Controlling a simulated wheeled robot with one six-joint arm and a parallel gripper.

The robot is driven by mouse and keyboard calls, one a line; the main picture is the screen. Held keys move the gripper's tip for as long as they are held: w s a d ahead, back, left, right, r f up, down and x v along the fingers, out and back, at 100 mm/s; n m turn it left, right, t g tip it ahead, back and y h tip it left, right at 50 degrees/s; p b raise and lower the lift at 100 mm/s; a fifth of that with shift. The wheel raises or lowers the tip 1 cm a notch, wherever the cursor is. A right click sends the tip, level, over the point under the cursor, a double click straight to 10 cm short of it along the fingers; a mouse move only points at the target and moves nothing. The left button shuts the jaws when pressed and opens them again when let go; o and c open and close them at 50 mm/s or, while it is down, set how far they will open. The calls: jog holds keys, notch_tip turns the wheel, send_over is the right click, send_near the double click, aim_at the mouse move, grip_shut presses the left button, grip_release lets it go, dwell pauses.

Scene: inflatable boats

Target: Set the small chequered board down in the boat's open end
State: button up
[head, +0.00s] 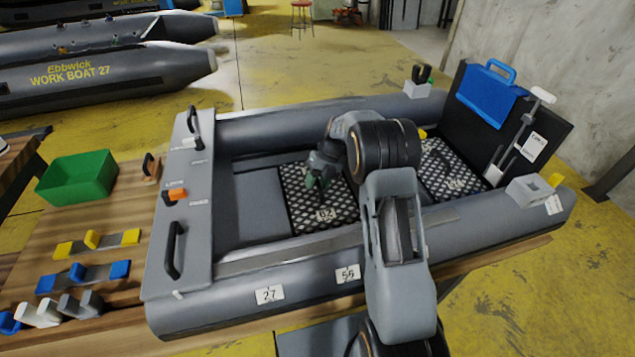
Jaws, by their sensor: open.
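The grey inflatable boat (300,259) lies across the bench. A black-and-white chequered board (338,211) with a label reading 92 lies flat in the middle of its floor. A second chequered board (437,151) lies farther right, near the dark upright panel, partly hidden by my arm; I cannot tell which board is smaller. My gripper (318,183) points down over the left part of the 92 board. Its jaws are open, with nothing seen between them. Whether the fingertips touch the board cannot be told. My arm hides the floor between the boards.
Plain grey floor (257,206) shows left of the 92 board. A grey cross panel (185,235) with black handles closes the boat's left end. A dark panel (548,130) with a blue piece (487,95) stands at right. A green bin (77,178) sits on the bench.

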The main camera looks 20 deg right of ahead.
jog(key=shift+r, duration=0.1)
jog(key=p+v, duration=0.3)
jog(key=v, duration=0.8)
jog(key=s+a+r+n+h, duration=0.1)
jog(key=s+r+n, duration=0.3)
jog(key=r+n, duration=0.25)
jog(key=s+a+n+t+h, duration=0.1)
jog(key=s+n, duration=0.6)
jog(key=n, duration=0.2)
jog(key=s+a+n+t+h, duration=0.1)
jog(key=s+n+t, duration=0.1)
jog(key=s+n, duration=0.6)
jog(key=s+a+n+t+h, duration=0.1)
jog(key=s+n, duration=0.7)
jog(key=n, duration=0.4)
jog(key=shift+r+t+h, duration=0.15)
jog(key=shift+t+h, duration=0.15)
jog(key=shift+t, duration=0.1)
jog(key=shift+r, duration=0.15)
notch_tip(320, 180, up, 18)
jog(key=p, duration=1.6)
jog(key=shift+s+a+f+t+p, duration=0.25)
jog(key=shift+t+p, duration=0.05)
